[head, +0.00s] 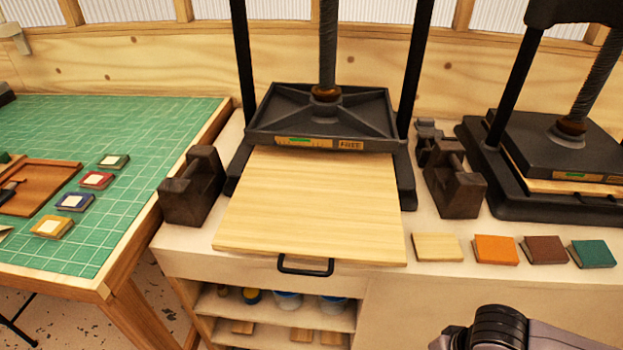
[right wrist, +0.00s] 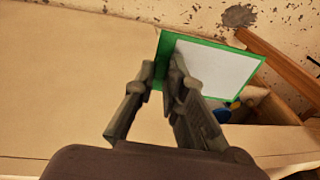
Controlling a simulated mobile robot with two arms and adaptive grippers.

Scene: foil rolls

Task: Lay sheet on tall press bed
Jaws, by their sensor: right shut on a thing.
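My right gripper (right wrist: 162,70) is shut on the edge of a sheet (right wrist: 215,68) with a pale grey face and a green border. The sheet sticks out to the right of the fingers in the right wrist view. The head view shows only part of my right arm at the bottom right, not the sheet. The middle press (head: 320,115) has a dark plate on a screw. Its pale wooden bed (head: 310,205) extends forward, bare on its visible part, with a black handle (head: 305,265) below its front edge. My left gripper is not in view.
A second press (head: 565,140) stands at the right. Several small coloured blocks (head: 495,250) line the bench front at right. A green cutting mat (head: 130,150) covers the left table. Shelves (head: 275,315) with jars sit below.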

